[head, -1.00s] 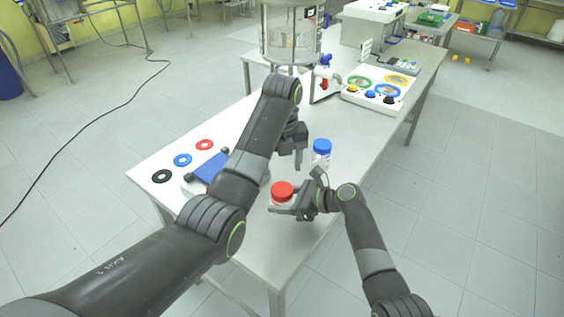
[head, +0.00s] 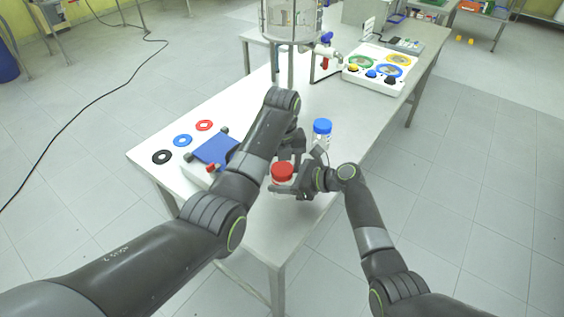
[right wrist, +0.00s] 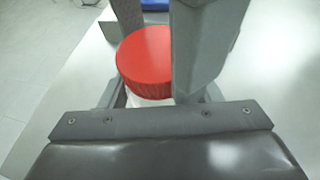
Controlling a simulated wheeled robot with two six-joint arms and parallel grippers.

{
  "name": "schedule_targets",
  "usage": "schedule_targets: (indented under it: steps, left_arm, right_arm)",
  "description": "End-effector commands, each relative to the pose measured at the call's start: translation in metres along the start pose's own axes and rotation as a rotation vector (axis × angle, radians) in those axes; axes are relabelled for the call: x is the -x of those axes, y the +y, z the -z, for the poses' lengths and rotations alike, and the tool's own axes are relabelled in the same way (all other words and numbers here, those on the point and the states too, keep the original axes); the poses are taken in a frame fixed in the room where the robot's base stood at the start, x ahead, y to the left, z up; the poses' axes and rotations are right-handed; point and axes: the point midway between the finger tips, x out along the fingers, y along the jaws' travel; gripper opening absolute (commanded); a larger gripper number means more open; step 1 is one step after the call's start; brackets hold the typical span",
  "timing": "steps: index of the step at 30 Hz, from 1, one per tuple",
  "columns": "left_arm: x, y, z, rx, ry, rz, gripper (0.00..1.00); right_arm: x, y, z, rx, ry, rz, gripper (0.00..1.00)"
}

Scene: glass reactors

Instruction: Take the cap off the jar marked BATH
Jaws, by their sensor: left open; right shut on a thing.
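A jar with a red cap (head: 282,172) stands near the front edge of the table, held by my right gripper (head: 284,188), which is shut around its body. In the right wrist view the red cap (right wrist: 147,55) is on the jar, with a little of the white body (right wrist: 150,101) below it. My left gripper (head: 289,155) is open, just behind and above the red cap. I cannot tell whether it touches the cap. A second jar with a blue cap (head: 322,127) stands behind. No BATH marking is readable on either jar.
Black (head: 162,157), blue (head: 182,140) and red (head: 204,125) rings lie on the table at left, by a blue-topped device (head: 215,149). A glass reactor (head: 290,18) and a white panel with coloured rings (head: 378,68) stand farther back.

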Motion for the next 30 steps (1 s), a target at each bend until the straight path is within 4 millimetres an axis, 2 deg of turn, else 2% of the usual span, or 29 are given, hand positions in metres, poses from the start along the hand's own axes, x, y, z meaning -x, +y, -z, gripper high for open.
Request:
schedule_targets:
  steps: [1,9,13,16,30]
  left_arm:
    - [0.0001,-0.0001,0.0001,0.0,0.0,0.0,0.57]
    - [0.0003,0.0,0.0,0.0,0.0,0.0,0.25]
    - [0.0004,0.0,0.0,0.04,0.0,0.0,0.25]
    - [0.0005,0.0001,0.0,0.148,0.0,0.0,0.25]
    - [0.0011,0.0001,0.0003,0.924,0.0,0.0,0.25]
  right_arm:
    - [0.0,0.0001,0.0005,-0.001,0.001,0.0,0.0]
    - [0.0,0.0001,0.0006,-0.001,0.001,0.0,0.0]
    - [0.0,0.0,0.0006,-0.001,0.001,0.0,0.0]
    - [0.0,0.0,0.0006,-0.001,0.001,0.0,0.0]
    - [0.0001,-0.0001,0.0006,-0.001,0.001,0.0,0.0]
